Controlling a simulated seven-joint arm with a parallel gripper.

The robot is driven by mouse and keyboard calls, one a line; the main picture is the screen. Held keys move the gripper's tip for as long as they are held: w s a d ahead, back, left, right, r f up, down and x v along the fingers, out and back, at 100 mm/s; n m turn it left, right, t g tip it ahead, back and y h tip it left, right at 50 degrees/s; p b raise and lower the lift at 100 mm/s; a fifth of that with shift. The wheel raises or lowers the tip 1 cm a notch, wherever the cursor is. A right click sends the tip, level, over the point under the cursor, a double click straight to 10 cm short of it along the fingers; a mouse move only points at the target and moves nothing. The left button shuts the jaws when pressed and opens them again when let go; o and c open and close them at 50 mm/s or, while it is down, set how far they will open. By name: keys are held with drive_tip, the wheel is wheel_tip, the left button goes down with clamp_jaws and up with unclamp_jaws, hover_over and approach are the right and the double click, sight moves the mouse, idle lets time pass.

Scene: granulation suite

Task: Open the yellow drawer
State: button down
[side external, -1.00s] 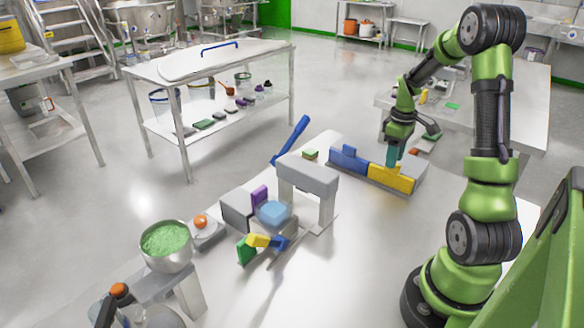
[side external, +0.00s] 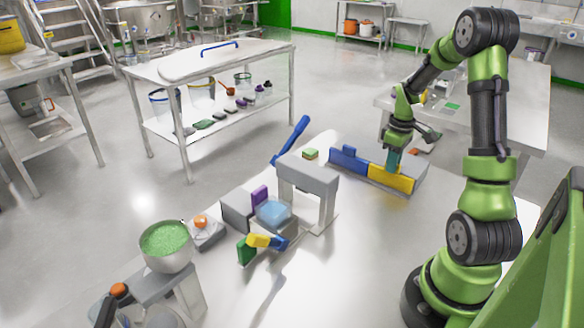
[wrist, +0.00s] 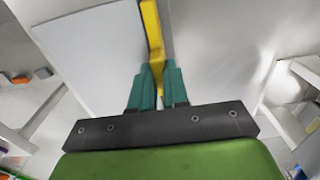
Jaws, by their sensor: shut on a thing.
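The yellow drawer (side external: 391,178) is the right-hand front of a low grey cabinet on the white worktable. A blue front (side external: 348,160) stands beside it on the left. The yellow front looks about in line with the blue one; I cannot tell any small gap. My gripper (side external: 393,166) points down at the top of the yellow drawer. In the wrist view its teal fingers (wrist: 154,78) are closed on the yellow part (wrist: 152,30), one finger on each side. The gripped edge itself is partly hidden by the fingers.
A grey arch-shaped stand (side external: 307,178) with a blue bar (side external: 290,138) behind it stands left of the cabinet. Colored blocks and a translucent blue piece (side external: 272,212) lie further left. A bowl of green granules (side external: 165,239) is at front left. The table in front of the drawer is clear.

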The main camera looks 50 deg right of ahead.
drive_tip(key=shift+f, duration=0.1)
drive_tip(key=a, duration=0.9)
drive_tip(key=c, duration=1.2)
unclamp_jaws()
drive_tip(key=shift+o, duration=0.4)
drive_tip(key=shift+d, duration=0.1)
